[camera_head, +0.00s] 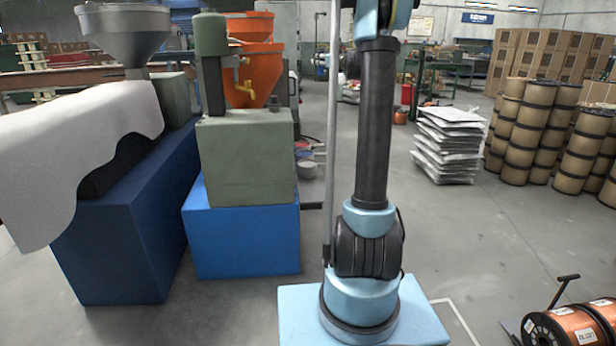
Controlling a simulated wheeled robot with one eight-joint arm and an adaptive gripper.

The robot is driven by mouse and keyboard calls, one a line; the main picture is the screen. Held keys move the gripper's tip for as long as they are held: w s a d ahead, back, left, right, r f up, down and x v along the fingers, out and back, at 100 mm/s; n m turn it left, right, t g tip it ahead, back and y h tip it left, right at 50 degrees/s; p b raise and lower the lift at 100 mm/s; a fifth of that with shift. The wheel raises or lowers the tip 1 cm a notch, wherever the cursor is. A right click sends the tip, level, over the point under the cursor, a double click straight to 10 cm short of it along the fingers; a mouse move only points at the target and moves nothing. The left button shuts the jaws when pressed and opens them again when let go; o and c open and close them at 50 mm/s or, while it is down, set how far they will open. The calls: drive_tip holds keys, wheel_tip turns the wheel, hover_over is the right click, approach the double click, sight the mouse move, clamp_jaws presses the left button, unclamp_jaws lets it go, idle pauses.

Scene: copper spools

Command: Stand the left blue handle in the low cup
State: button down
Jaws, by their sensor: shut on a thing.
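I cannot make out the left blue handle or the low cup in the head view. My gripper is out of the picture. My own arm rises through the middle of the view and leaves it at the top edge, so what the gripper holds is hidden.
Green-grey machines on blue bases (240,235) stand at left, one with an orange hopper (262,75). A white cloth (70,140) drapes there. Stacked sheets (449,150) and tan spools (530,115) stand at right. Copper spools (572,327) lie bottom right. Floor (480,235) between is open.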

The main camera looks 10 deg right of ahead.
drive_tip(key=w+f, duration=0.6)
drive_tip(key=f, duration=0.4)
drive_tip(key=n+y, duration=0.1)
drive_tip(key=y, duration=0.1)
hover_over(316, 183)
wheel_tip(316, 183, down, 39)
drive_tip(key=shift+g, duration=0.4)
drive_tip(key=shift+s+f, duration=0.1)
drive_tip(key=shift+f, duration=5.05)
drive_tip(key=shift+f, duration=0.1)
drive_tip(key=c, duration=1.3)
unclamp_jaws()
